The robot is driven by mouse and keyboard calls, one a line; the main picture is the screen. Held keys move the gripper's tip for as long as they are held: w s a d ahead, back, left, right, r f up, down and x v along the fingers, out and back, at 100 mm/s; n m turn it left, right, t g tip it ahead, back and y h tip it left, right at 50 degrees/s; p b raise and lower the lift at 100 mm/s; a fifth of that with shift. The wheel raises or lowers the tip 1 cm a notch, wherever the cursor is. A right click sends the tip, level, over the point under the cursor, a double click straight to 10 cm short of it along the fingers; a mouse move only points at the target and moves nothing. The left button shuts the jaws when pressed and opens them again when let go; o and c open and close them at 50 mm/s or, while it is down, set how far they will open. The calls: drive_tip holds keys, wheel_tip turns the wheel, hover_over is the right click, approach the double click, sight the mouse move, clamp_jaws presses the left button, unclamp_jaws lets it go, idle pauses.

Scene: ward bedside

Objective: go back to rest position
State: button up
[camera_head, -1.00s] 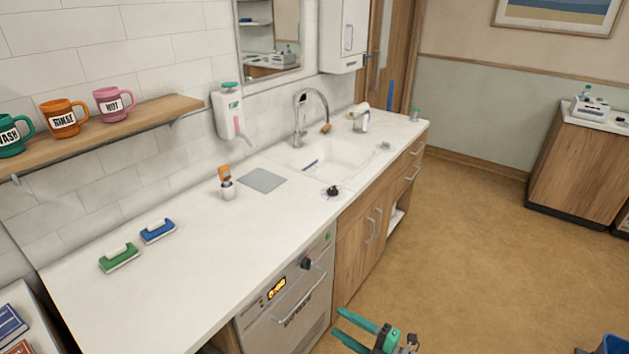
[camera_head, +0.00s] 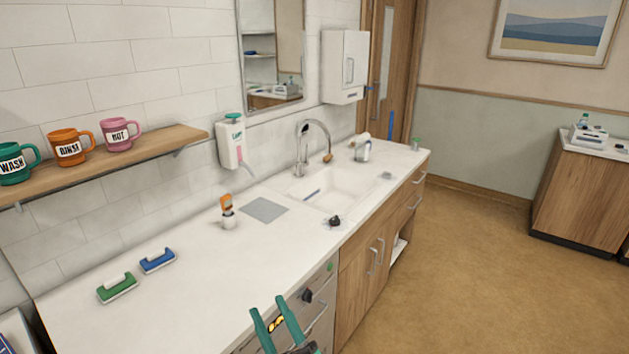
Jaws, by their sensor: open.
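My gripper (camera_head: 268,304) shows at the bottom middle of the head view, with its two green fingers pointing up and spread apart. It is open, and nothing shows between the fingers. It appears in front of the counter's front edge, over the view of the appliance front (camera_head: 318,312). The rest of my arm is mostly below the frame.
The white counter (camera_head: 190,300) holds a green brush (camera_head: 117,288), a blue brush (camera_head: 157,261), an orange-topped bottle (camera_head: 228,213) and a sink (camera_head: 335,187). Three mugs stand on the wall shelf (camera_head: 150,147). The brown floor (camera_head: 450,270) at right is clear.

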drive_tip(key=s+d+f+m+h, duration=0.1)
drive_tip(key=s+f+m+h, duration=0.4)
drive_tip(key=s+m+h, duration=0.6)
drive_tip(key=s+d+f+m+h, duration=0.1)
drive_tip(key=s+f+m+h, duration=0.3)
drive_tip(key=s+m+h, duration=0.6)
drive_tip(key=s+d+f+n+g+y, duration=0.2)
drive_tip(key=s+d, duration=0.2)
drive_tip(key=s, duration=0.6)
drive_tip(key=s+d+f+n+g+y, duration=0.1)
drive_tip(key=s+d+n+g+y, duration=0.1)
drive_tip(key=s, duration=0.9)
drive_tip(key=shift+d+f+g+y, duration=0.4)
drive_tip(key=shift+d+g+y, duration=0.3)
drive_tip(key=shift+d, duration=0.55)
